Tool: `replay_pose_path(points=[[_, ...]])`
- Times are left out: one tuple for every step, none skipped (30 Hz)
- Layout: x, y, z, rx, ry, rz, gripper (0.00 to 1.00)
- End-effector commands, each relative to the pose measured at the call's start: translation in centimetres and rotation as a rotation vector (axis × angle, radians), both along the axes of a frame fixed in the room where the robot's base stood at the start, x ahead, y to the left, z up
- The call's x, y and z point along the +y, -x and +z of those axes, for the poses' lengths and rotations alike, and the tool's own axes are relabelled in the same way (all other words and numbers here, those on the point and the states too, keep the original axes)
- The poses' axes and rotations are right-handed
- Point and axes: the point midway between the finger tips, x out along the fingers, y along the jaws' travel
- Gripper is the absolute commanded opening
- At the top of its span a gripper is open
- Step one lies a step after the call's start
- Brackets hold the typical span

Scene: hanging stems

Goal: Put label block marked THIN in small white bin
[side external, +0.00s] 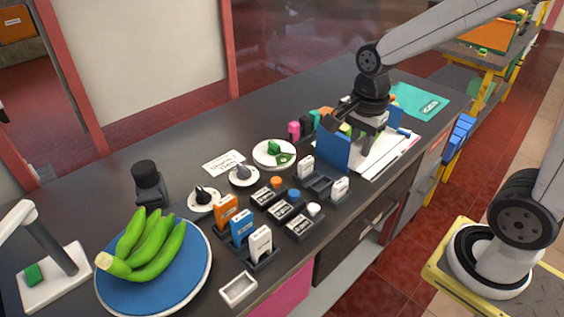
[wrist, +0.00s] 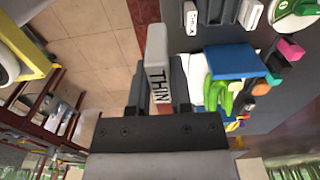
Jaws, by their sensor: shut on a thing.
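The pale grey-white label block marked THIN (wrist: 158,62) stands out between the jaws of my gripper (wrist: 158,100) in the wrist view, its lettering facing the camera. In the side external view my gripper (side external: 368,128) hangs above the white sheets at the far right part of the counter, and the block cannot be made out clearly there. The small white bin (side external: 238,289) sits at the counter's near edge, far to the left of my gripper, and looks empty.
An upright blue panel (side external: 333,150) stands just left of my gripper. Between it and the bin are a dark block rack (side external: 318,184), several label holders, and upright orange, blue and white blocks (side external: 260,242). A blue plate (side external: 112,283) with green bananas (side external: 155,255) lies left of the bin.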

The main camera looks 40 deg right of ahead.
Motion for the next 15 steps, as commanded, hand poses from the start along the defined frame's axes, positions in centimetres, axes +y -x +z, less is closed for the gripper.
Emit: replay_pose_path(points=[[0.7,-0.5,0.0,0.001,0.0,0.005,0.0],[1.1,-0.7,0.1,0.001,0.0,0.006,0.0],[1.7,-1.1,0.1,0.001,0.0,0.006,0.0],[2.2,-1.4,0.1,0.001,0.0,0.007,0.0],[2.8,-1.8,0.2,0.001,0.0,0.007,0.0],[3.5,-2.2,0.2,0.002,0.0,0.007,0.0],[4.2,-2.5,0.2,0.002,0.0,0.008,0.0],[4.8,-2.8,0.3,0.002,0.0,0.008,0.0],[5.7,-3.2,0.3,0.003,0.0,0.008,0.0],[6.5,-3.5,0.3,0.001,0.0,0.009,0.0],[7.1,-3.8,0.3,0.002,0.0,0.008,0.0],[8.1,-4.2,0.4,0.001,0.0,0.008,0.0],[8.8,-4.4,0.4,0.001,0.0,0.008,0.0],[9.6,-4.6,0.4,0.001,0.0,0.008,0.0],[10.6,-4.9,0.4,0.001,0.0,0.008,0.0]])
